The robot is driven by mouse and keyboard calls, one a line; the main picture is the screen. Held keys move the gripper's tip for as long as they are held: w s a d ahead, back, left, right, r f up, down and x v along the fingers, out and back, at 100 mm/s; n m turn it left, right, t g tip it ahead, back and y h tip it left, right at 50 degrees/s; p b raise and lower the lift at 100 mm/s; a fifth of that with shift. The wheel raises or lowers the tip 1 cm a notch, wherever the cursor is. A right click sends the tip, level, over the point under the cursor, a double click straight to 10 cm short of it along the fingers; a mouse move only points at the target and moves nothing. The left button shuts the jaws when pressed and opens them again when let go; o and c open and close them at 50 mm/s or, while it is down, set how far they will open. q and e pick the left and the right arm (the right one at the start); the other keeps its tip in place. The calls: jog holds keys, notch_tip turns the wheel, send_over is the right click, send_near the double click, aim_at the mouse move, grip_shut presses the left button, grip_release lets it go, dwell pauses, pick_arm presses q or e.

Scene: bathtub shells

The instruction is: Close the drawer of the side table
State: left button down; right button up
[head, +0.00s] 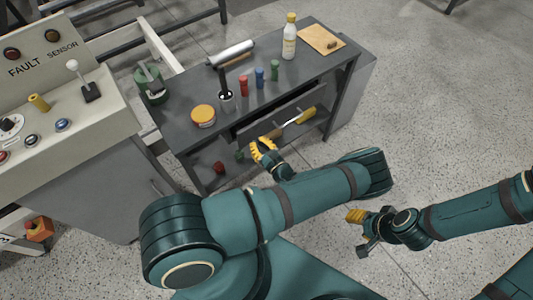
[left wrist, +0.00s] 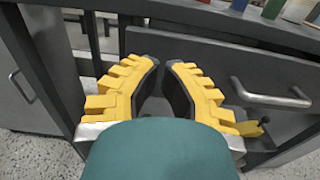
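The grey side table (head: 200,142) stands in the upper middle of the head view. Its drawer (head: 272,122) faces my arms, with a bar handle; a dark gap along its top edge suggests it is pulled out a little. In the left wrist view the drawer front (left wrist: 225,62) and its handle (left wrist: 270,96) are at right. My left gripper (head: 263,149) is in front of the drawer's left part, left of the handle. In the left wrist view its yellow fingers (left wrist: 162,66) are narrowly apart and empty. My right gripper (head: 356,217) hangs over the floor, away from the table.
The tabletop holds a bottle (head: 290,38), a board (head: 321,40), an orange-lidded tin (head: 203,116) and several small coloured items. More items lie on the lower shelf. A control console (head: 60,105) stands at left. Floor to the right is clear.

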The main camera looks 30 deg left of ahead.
aim_at(249, 132)
pick_arm(q)
jog(key=shift+x, duration=2.25)
jog(key=x, duration=0.4)
jog(key=shift+a+b, duration=0.1)
jog(key=shift+b, duration=0.2)
jog(key=shift+w+r, duration=0.1)
jog(key=v, duration=1.4)
jog(key=shift+p, duration=0.4)
